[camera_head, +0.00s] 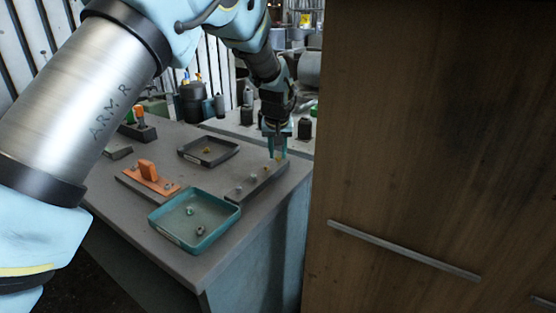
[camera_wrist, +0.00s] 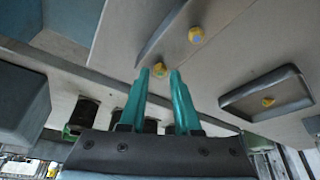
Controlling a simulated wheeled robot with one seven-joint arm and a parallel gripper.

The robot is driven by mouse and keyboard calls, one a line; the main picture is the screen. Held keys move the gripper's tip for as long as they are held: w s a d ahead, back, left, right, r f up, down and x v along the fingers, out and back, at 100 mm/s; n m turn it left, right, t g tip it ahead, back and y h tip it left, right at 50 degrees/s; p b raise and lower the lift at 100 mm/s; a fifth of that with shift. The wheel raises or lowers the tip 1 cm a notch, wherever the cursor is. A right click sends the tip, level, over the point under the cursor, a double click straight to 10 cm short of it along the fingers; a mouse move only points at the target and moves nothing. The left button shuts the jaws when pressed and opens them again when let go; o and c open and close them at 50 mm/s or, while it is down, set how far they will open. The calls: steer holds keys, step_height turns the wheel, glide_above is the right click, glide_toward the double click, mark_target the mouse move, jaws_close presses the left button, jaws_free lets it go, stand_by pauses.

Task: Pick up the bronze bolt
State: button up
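My gripper (camera_head: 278,152) points down over the far right end of the bench, above the end of a grey strip (camera_head: 262,181) with several bolts along it. In the wrist view its two teal fingers (camera_wrist: 159,72) stand apart, with a yellow-bronze bolt (camera_wrist: 160,70) between the tips. Narrow gaps seem to show on both sides of that bolt.
A teal tray (camera_head: 174,238) with small metal parts stands at the front of the bench. An orange fixture (camera_head: 150,178) lies left of it. Dark bottles (camera_head: 219,106) stand behind. A tall wooden cabinet (camera_head: 430,150) stands close to the right of the bench.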

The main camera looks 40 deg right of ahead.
mark_target(278, 158)
jaws_close()
step_height(278, 158, up, 10)
steer(key=b, duration=0.2)
steer(key=shift+b, duration=0.3)
